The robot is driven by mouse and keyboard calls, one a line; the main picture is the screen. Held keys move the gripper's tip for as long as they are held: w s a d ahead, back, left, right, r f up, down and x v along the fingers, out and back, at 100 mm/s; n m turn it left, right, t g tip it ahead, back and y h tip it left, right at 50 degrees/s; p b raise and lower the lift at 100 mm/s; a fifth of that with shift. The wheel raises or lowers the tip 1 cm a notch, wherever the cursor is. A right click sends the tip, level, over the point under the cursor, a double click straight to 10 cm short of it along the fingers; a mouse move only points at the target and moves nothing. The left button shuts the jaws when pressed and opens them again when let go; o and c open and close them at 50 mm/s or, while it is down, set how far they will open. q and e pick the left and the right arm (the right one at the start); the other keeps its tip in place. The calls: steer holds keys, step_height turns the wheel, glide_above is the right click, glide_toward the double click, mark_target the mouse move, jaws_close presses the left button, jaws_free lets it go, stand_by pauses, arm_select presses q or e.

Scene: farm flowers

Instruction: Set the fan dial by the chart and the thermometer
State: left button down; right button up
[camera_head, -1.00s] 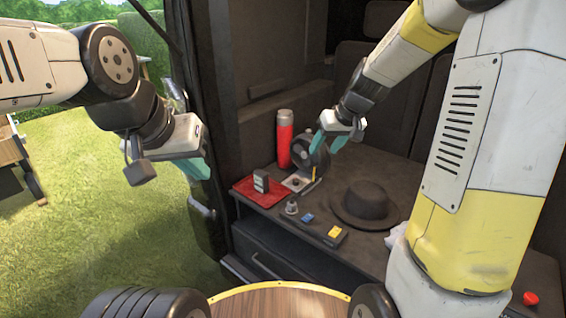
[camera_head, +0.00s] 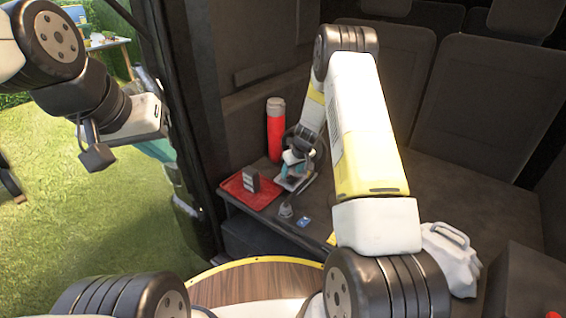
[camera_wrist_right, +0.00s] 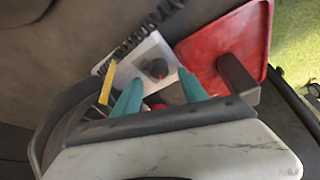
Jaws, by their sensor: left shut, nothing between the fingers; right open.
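A white plate (camera_head: 291,184) lies beside a red tray on the dark shelf; in the right wrist view the white plate (camera_wrist_right: 136,62) carries a dark round knob (camera_wrist_right: 157,68), likely the dial. My right gripper (camera_head: 291,160) is over the plate. In the right wrist view its teal fingers (camera_wrist_right: 160,88) are apart, with the knob beyond and between their tips; contact cannot be told. A yellow strip (camera_wrist_right: 106,83) stands by the plate. The dark round fan is mostly hidden by my right arm. My left gripper (camera_head: 155,147) is shut outside the doorway. I cannot identify the chart or thermometer.
The red tray (camera_head: 236,194) holds a grey upright block (camera_head: 252,180). A red flask (camera_head: 276,135) stands behind. A small grey object (camera_head: 286,210) and a blue card (camera_head: 303,222) lie near the shelf's front. My right arm covers the shelf's middle. Grass is at left.

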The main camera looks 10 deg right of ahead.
mark_target(289, 177)
steer(key=shift+x, duration=1.75)
steer(key=shift+c, duration=0.2)
jaws_close()
